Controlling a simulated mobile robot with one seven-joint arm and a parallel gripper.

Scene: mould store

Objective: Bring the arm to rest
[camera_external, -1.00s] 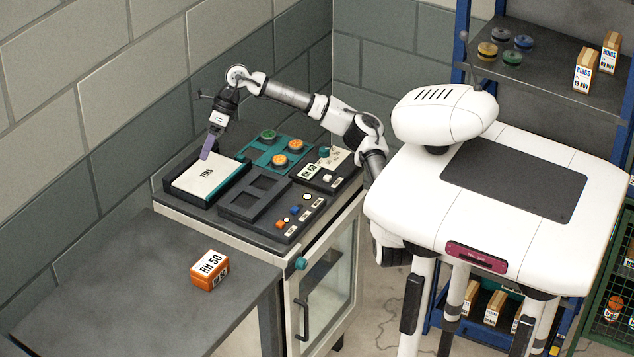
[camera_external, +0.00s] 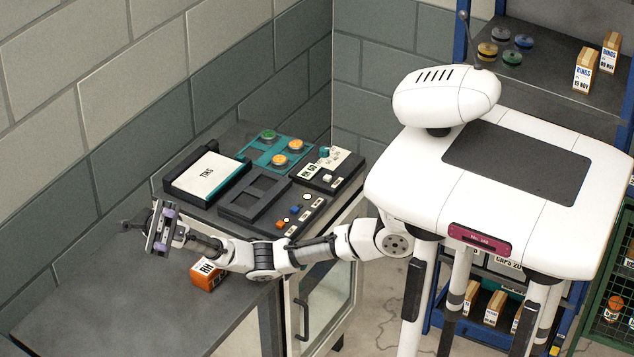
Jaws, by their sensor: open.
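My gripper (camera_external: 163,228) is open and empty. It is held up over the grey table, to the left of the orange box, with its purple-tipped fingers facing the camera side.
The grey table (camera_external: 120,300) is otherwise bare. The cabinet top holds a black tray with a TINS card (camera_external: 207,176), a teal plate (camera_external: 262,153) with round tins, a dark frame (camera_external: 252,200) and control panels (camera_external: 330,170). A wall stands behind.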

